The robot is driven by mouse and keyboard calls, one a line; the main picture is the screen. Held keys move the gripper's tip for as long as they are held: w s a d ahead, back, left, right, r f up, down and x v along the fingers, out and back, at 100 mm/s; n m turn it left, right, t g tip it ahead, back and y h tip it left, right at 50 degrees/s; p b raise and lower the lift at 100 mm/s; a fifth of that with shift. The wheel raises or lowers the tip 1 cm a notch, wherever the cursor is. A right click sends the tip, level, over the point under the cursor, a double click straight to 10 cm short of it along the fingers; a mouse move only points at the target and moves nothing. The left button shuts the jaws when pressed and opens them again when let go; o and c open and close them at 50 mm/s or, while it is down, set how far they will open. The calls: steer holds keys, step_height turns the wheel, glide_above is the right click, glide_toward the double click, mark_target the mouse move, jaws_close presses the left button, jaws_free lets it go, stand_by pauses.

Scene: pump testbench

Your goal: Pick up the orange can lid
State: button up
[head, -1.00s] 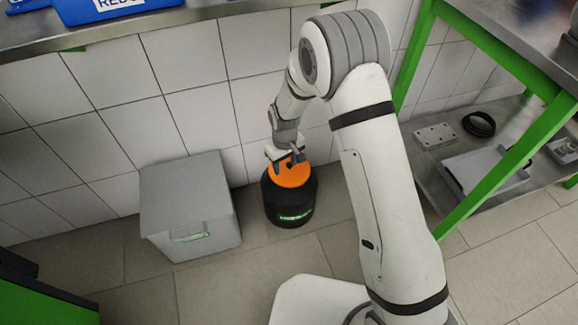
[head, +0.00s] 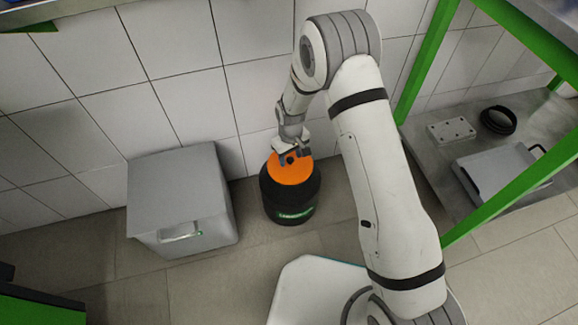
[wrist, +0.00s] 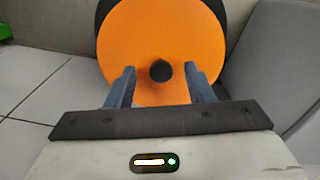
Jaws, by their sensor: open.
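The orange can lid (head: 289,172) lies on top of a black can (head: 290,201) that stands on the floor near the tiled wall. The lid has a dark knob (wrist: 161,71) at its middle in the wrist view. My gripper (head: 290,157) is over the lid, at the knob. In the wrist view my gripper (wrist: 160,82) is open, with one finger on each side of the knob and a gap to it on both sides. I cannot tell whether the fingertips touch the lid.
A grey box (head: 182,202) with a handle stands on the floor left of the can. A green-framed bench with a lower metal shelf (head: 425,165) is on the right, holding a plate (head: 452,131) and a black ring (head: 498,120). Floor in front of the can is clear.

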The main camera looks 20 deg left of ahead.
steer(key=shift+f, duration=0.6)
steer(key=shift+c, duration=0.2)
steer(key=shift+r, duration=0.1)
jaws_close()
